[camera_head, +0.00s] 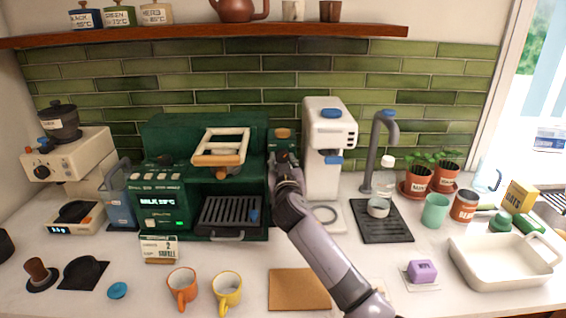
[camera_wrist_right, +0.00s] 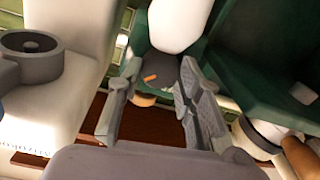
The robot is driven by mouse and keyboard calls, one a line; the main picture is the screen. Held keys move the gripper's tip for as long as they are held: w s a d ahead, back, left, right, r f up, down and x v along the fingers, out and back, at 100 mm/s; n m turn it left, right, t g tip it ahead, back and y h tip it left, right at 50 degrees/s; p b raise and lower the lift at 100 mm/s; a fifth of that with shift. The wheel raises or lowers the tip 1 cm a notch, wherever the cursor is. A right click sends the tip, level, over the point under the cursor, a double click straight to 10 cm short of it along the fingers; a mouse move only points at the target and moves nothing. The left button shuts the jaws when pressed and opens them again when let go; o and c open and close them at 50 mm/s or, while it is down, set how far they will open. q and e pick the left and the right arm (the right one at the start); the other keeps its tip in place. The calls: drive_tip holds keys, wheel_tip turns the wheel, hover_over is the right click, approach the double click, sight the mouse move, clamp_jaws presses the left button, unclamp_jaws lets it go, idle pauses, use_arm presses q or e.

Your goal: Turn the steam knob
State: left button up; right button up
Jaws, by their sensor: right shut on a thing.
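The green coffee machine (camera_head: 160,135) stands against the tiled wall, with a lit display on its front. My right arm reaches up from the lower right to the machine's right side. My right gripper (camera_head: 284,160) is there, in the gap beside the white dispenser. In the right wrist view, a dark rounded knob with an orange mark, which looks like the steam knob (camera_wrist_right: 158,76), sits between the fingers of my right gripper (camera_wrist_right: 155,100), which is shut on it. In the head view the gripper hides the knob. My left gripper is not in view.
The white dispenser (camera_head: 326,125) stands close to the right of my gripper. A grey tap (camera_head: 372,155) is farther right. Orange (camera_head: 182,283) and yellow (camera_head: 228,287) mugs and a brown mat (camera_head: 298,289) lie in front. A wooden shelf (camera_head: 200,32) runs above.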

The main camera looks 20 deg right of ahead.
drive_tip(key=c, duration=0.4)
drive_tip(key=shift+n, duration=0.3)
drive_tip(key=n+p, duration=0.1)
drive_tip(key=n, duration=0.2)
drive_tip(key=shift+r+p, duration=0.1)
drive_tip(key=shift+p, duration=0.3)
drive_tip(key=n+p, duration=0.2)
drive_tip(key=n, duration=0.2)
drive_tip(key=shift+n, duration=0.4)
drive_tip(key=n+p, duration=0.2)
drive_tip(key=n, duration=0.2)
drive_tip(key=shift+g+h, duration=0.3)
drive_tip(key=shift+g, duration=0.1)
drive_tip(key=n+p, duration=0.2)
drive_tip(key=n, duration=0.2)
drive_tip(key=shift+a+n, duration=0.1)
drive_tip(key=shift+n, duration=0.3)
